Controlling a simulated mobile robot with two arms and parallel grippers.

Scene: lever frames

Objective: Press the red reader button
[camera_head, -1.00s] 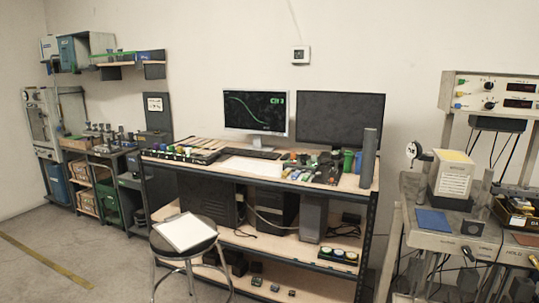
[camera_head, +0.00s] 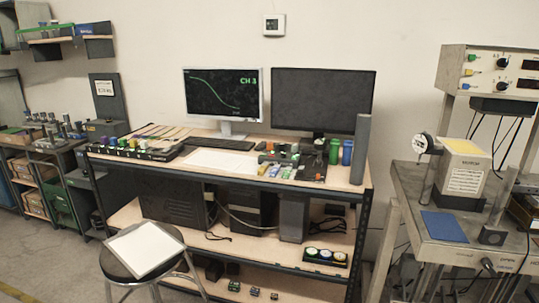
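I cannot make out a red reader button for sure in the head view. The workbench (camera_head: 345,178) stands ahead with two screens on it. A black strip with several coloured knobs (camera_head: 135,149) lies at its left end. A cluster of small coloured parts (camera_head: 285,160) lies right of its middle. A black tray with round pieces (camera_head: 325,257) is on the shelf below, and a few small boxes (camera_head: 234,286) sit on the lowest shelf. Neither of my grippers is in view.
A round stool (camera_head: 145,249) with a white sheet on it stands in front of the bench at left. A grey machine table (camera_head: 445,228) stands at right, with a narrow gap to the bench. Floor shows at the lower left.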

